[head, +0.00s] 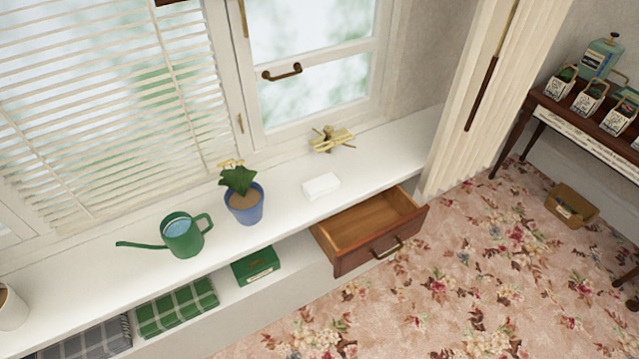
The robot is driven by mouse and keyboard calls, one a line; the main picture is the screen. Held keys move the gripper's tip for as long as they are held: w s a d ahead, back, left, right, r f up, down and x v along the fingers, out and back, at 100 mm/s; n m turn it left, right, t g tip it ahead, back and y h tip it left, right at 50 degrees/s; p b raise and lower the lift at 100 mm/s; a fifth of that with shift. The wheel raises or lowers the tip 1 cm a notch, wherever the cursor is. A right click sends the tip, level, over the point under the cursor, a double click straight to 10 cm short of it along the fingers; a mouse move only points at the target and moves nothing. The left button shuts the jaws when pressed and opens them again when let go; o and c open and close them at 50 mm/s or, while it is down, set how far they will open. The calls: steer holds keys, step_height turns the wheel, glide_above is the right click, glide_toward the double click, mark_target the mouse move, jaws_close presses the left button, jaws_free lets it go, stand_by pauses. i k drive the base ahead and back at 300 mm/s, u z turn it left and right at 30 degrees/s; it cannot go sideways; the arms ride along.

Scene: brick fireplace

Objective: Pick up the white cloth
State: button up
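A small white folded cloth (321,186) lies flat on the white window sill (280,220), right of the potted plant and just behind the open drawer. It looks like a low rectangular block, and I cannot make out its weave. My gripper is not in view.
A plant in a blue pot (244,206) and a green watering can (184,236) stand left of the cloth. A yellowish bundle (331,139) lies behind it. An open, empty-looking wooden drawer (372,229) juts out below the sill. Floral carpet (470,270) lies clear in front.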

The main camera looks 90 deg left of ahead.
mark_target(321, 186)
steer(key=u, duration=0.1)
steer(key=k, duration=1.65)
steer(key=u, duration=2)
steer(key=i, duration=0.55)
steer(key=u, duration=0.05)
